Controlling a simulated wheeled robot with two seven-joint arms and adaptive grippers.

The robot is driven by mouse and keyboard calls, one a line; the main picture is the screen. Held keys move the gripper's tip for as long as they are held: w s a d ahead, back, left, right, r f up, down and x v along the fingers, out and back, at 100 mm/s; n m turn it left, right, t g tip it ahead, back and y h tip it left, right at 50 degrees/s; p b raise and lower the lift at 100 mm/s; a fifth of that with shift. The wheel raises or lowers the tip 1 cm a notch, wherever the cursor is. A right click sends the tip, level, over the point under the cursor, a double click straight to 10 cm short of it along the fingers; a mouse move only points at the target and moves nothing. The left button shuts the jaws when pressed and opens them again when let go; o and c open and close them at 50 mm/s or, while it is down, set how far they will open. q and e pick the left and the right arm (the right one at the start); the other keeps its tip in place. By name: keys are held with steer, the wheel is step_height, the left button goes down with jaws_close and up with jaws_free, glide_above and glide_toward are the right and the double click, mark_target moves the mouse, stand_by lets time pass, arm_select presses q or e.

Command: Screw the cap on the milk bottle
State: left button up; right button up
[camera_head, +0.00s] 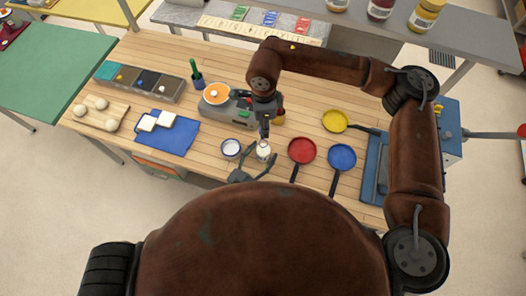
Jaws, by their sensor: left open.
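The small white milk bottle (263,151) stands upright on the wooden table. My left gripper (255,167) is open at the near side of the bottle, with its dark fingers spread; I cannot tell whether they touch it. My right arm reaches over from the right, and its gripper (264,132) points down just above the bottle top. The right fingers are too small and dark to tell whether they are open or shut. I cannot make out the cap; it may be hidden at the right fingertips or on the bottle neck.
A blue-rimmed white bowl (231,148) stands just left of the bottle. Red (301,150) and blue (342,157) pans lie to the right, a yellow pan (335,121) behind. A grey scale (228,113) stands behind; a blue cloth (168,138) lies left.

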arm_select(q)
jaws_close()
stand_by(0.8)
